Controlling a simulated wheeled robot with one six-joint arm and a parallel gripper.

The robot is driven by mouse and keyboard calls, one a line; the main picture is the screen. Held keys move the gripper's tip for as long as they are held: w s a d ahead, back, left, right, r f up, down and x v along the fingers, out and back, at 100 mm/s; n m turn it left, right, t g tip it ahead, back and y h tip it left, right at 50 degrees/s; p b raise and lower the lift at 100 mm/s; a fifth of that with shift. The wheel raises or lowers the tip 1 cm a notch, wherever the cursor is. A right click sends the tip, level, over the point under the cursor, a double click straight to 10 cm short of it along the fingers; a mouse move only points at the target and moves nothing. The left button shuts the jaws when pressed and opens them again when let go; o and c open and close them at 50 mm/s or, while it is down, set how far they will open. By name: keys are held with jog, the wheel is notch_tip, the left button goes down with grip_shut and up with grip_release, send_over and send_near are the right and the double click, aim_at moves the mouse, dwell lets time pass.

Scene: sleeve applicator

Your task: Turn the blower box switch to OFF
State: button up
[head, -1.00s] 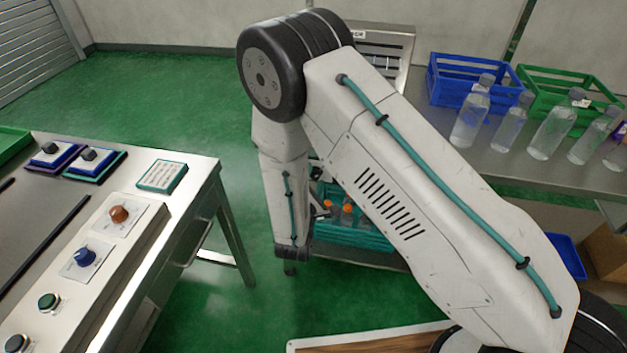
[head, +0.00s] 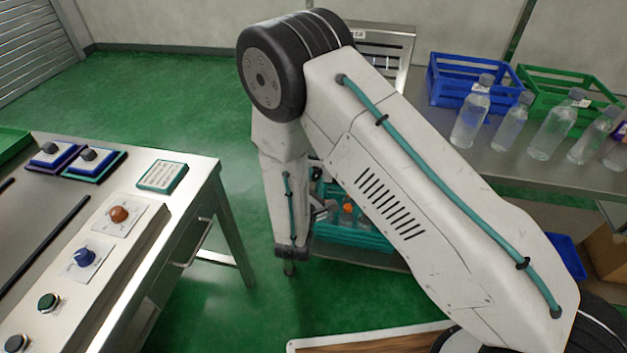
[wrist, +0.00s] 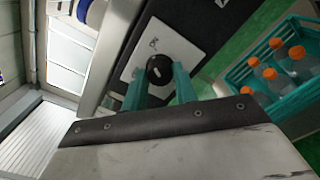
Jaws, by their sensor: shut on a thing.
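In the wrist view a round black switch knob (wrist: 157,66) with a pale mark sits on a white plate (wrist: 137,57) fixed to a dark panel (wrist: 206,22). The knob's exact setting cannot be told. In the head view my arm hides the switch.
Left is a steel bench with an orange knob (head: 119,214), a blue knob (head: 84,257) and a green button (head: 48,302). Right, a table holds clear bottles (head: 470,120), a blue crate (head: 450,82) and a green crate (head: 540,85). A teal crate (head: 350,240) with orange-capped bottles stands behind my arm.

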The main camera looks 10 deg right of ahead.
jog(key=n, duration=1.1)
jog(key=shift+n, duration=2.1)
jog(key=o, duration=1)
jog(key=shift+c, duration=0.2)
jog(key=v, duration=0.8)
jog(key=shift+w, duration=0.1)
